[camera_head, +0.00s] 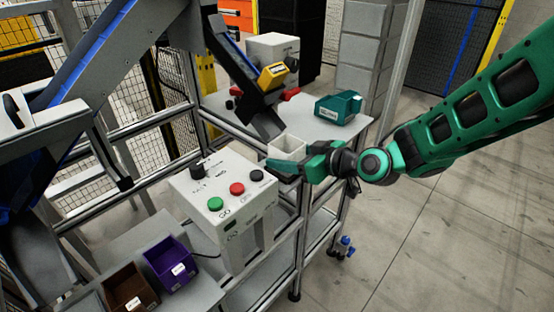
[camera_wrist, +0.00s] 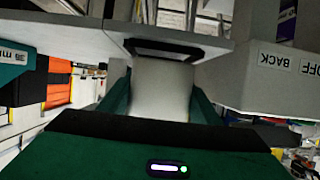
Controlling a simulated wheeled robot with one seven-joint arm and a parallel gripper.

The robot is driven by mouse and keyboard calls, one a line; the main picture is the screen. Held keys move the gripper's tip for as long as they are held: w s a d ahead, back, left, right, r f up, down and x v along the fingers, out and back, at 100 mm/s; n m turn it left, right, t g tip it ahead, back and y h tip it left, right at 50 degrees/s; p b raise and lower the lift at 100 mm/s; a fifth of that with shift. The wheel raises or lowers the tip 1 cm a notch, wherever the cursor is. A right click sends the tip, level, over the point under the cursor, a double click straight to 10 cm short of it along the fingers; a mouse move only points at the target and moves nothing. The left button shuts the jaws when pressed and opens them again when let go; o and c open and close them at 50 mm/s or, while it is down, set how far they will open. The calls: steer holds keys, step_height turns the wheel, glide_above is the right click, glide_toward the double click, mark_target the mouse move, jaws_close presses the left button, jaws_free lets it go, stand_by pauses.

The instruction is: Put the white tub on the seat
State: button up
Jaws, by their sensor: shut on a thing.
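The white tub (camera_head: 287,147) is an open-topped box at the end of my arm, beside the control box and over the near edge of the grey table. My gripper (camera_head: 290,160) is shut on it; in the wrist view the tub's pale wall (camera_wrist: 162,92) fills the space between the two green fingers. A dark rectangular frame (camera_wrist: 165,48) lies just beyond the tub there, against a grey surface. I cannot tell for sure whether it is the seat, nor whether the tub touches it. My gripper hides part of the tub in the head view.
A control box (camera_head: 222,198) with green, red and black buttons stands close left of the tub. A grey chute (camera_head: 235,65) slopes down just behind it. A teal bin (camera_head: 338,107) stands on the table (camera_head: 312,128). Purple (camera_head: 169,264) and brown (camera_head: 130,288) bins sit front left.

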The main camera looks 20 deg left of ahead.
steer(key=shift+w+f, duration=0.4)
steer(key=shift+f, duration=0.35)
steer(key=shift+s+a, duration=0.1)
steer(key=shift+a, duration=0.05)
steer(key=shift+f, duration=0.1)
steer(key=o, duration=1)
steer(key=shift+o, duration=0.2)
steer(key=shift+s+d+r, duration=0.1)
steer(key=shift+d+r, duration=0.15)
steer(key=v, duration=1.1)
steer(key=shift+s, duration=0.2)
steer(key=shift+d, duration=0.1)
